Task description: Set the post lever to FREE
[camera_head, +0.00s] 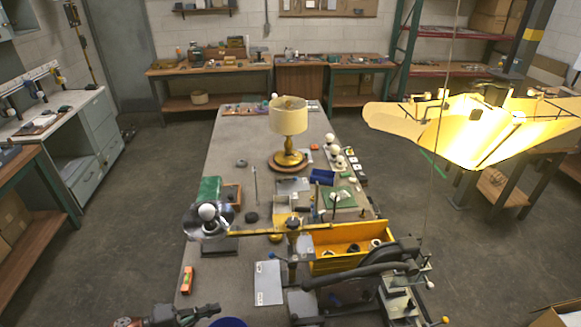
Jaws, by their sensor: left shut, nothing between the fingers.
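A dark upright post (292,243) stands near the front middle of the bench, with a thin yellow horizontal bar (258,232) across its top. A small lever with a blue knob (271,255) shows just left of the post. I cannot read any FREE marking or tell the lever's setting. My left gripper (211,310) is at the bottom edge, left of the post and well apart from the lever. It is shut and empty. My right gripper cannot be made out.
A grey plate (268,283) lies left of the post. A yellow bin (350,236) and dark machinery (365,272) crowd its right. A round reflector with a white bulb (208,213) and an orange item (187,280) are at the left. A shaded lamp (288,118) stands farther back.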

